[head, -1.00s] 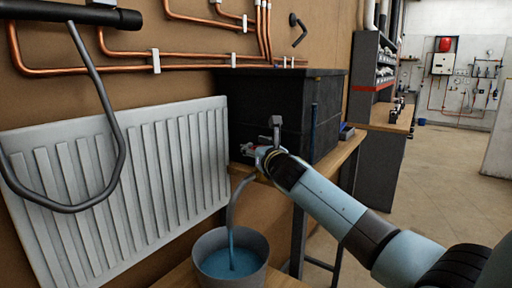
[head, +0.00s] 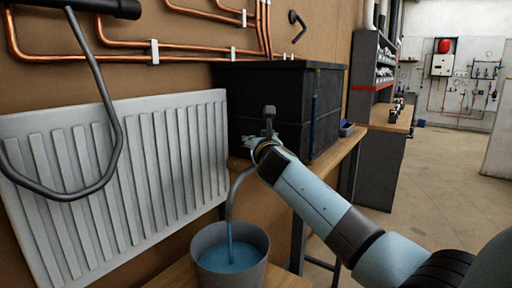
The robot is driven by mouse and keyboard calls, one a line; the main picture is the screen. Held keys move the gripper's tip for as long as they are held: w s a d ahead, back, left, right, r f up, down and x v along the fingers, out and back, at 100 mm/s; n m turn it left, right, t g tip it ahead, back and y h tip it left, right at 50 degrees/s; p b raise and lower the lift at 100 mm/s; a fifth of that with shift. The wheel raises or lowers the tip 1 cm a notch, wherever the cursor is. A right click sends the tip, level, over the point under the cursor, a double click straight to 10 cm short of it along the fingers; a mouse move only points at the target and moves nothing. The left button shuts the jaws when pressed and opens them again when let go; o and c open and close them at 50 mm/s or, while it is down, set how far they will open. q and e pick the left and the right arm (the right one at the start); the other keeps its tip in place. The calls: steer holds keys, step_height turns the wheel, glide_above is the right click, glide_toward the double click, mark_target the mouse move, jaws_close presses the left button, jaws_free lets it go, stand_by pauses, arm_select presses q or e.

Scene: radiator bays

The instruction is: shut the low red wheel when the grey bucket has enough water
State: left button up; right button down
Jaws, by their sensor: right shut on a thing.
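The grey bucket (head: 232,280) stands upright on a wooden surface at the bottom middle. Blue water (head: 228,257) lies in it, below the rim, and a blue stream falls into it from a curved grey spout (head: 236,190). My right gripper (head: 257,145) is at the top of this spout, in front of the black tank (head: 300,100). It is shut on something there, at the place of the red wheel. The wheel itself is hidden by the gripper, and no red shows there. My left gripper is not in view.
A white radiator (head: 160,160) fills the left. A grey bent rod (head: 120,130) hangs in front of it. Copper pipes (head: 190,58) run along the wall above. A dark shelf unit (head: 370,75) stands beyond the tank. The tiled floor (head: 440,180) at the right is clear.

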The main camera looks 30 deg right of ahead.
steer(key=m+g+h+b, duration=0.2)
steer(key=s+d+m+g+h+b, duration=0.1)
steer(key=m+g+h, duration=0.1)
steer(key=g+h, duration=0.1)
steer(key=f+m+g+h+b, duration=0.1)
steer(key=m+g+h+b, duration=0.1)
steer(key=m+h, duration=0.1)
steer(key=shift+s+d+b, duration=0.3)
steer(key=shift+s+d, duration=0.05)
steer(key=m+g+h, duration=0.1)
steer(key=m+g+b, duration=0.1)
steer(key=g, duration=0.1)
steer(key=shift+s+d+h, duration=0.1)
steer(key=shift+s+h, duration=0.15)
steer(key=shift+h, duration=0.15)
steer(key=s+m+g+b, duration=0.1)
steer(key=m+g+b, duration=0.1)
steer(key=g+b, duration=0.2)
steer(key=m+g+b, duration=0.3)
steer(key=b, duration=0.3)
steer(key=s+m+g+b, duration=0.1)
steer(key=m+g+b, duration=0.1)
steer(key=g+b, duration=0.2)
steer(key=shift+s+d+r+g+h+b, duration=0.1)
steer(key=shift+s+r+g+h+b, duration=0.2)
steer(key=shift+b, duration=0.6)
steer(key=shift+f, duration=0.1)
